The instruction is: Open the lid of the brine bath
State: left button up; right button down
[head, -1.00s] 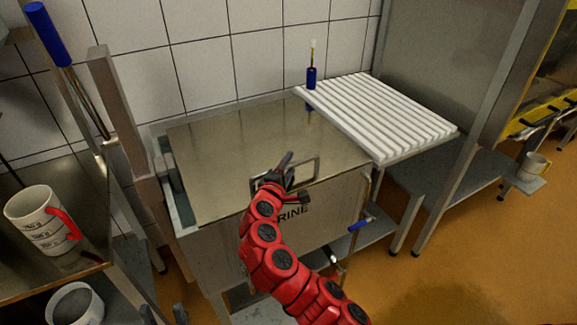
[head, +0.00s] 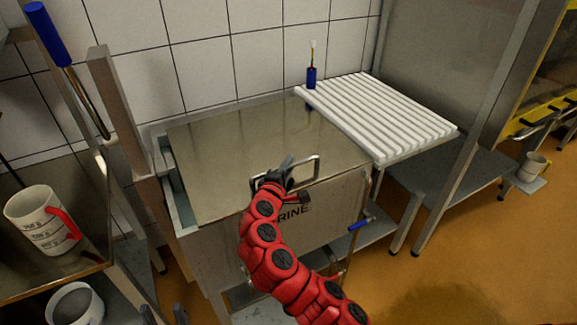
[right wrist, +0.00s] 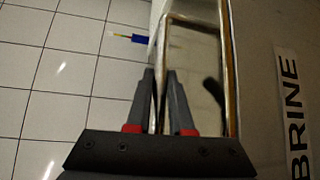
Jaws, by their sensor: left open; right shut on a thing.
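The brine bath (head: 190,246) is a metal tank with a flat, shiny metal lid (head: 230,150) lying over its top. A metal loop handle (head: 318,168) stands at the lid's front edge. My right gripper (head: 277,172) is shut on the left part of this handle. My left gripper (head: 164,314) shows only as dark tips at the bottom edge, open, away from the bath.
A blue-tipped valve (head: 360,224) sticks out at the bath's front. A measuring mug (head: 43,222) stands on the left shelf.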

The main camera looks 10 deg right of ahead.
dwell(0.8)
notch_tip(320, 180, up, 2)
jog(key=shift+w+p, duration=0.1)
jog(key=shift+p, duration=0.95)
jog(key=w+a+r+n+g+p, duration=0.1)
jog(key=w+r+g+p, duration=0.1)
jog(key=w+r+p, duration=0.3)
jog(key=w+a+r+n+g+p, duration=0.2)
jog(key=w+r+p, duration=0.3)
jog(key=r+p, duration=0.8)
jog(key=shift+w+a+r+y, duration=0.2)
jog(key=shift+r+y, duration=0.1)
jog(key=shift+r, duration=2.25)
